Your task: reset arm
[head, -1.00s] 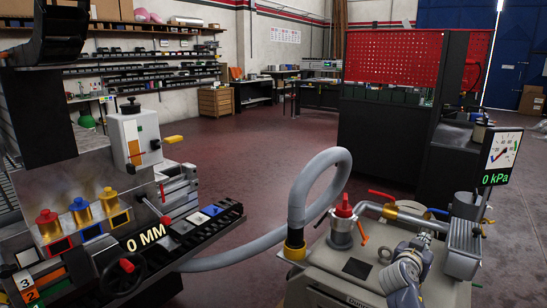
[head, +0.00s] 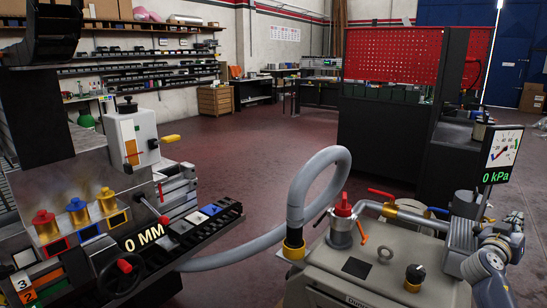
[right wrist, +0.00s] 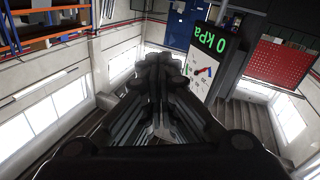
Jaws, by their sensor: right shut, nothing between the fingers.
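My right gripper (head: 513,220) is at the right edge of the head view, dark, small and pointing up, beside the gauge post. My grey right arm comes up from the bottom right corner below it. In the right wrist view the black fingers (right wrist: 162,128) lie together, shut and empty. The gauge display (head: 500,153) reads 0 kPa and also shows behind the fingers in the right wrist view (right wrist: 204,60). My left gripper does not show.
The grey pump unit (head: 340,272) stands below, with a red-topped valve (head: 343,212), a black knob (head: 413,276) and a grey hose (head: 298,190). The grid table (head: 200,222) with its 0 MM readout is at left.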

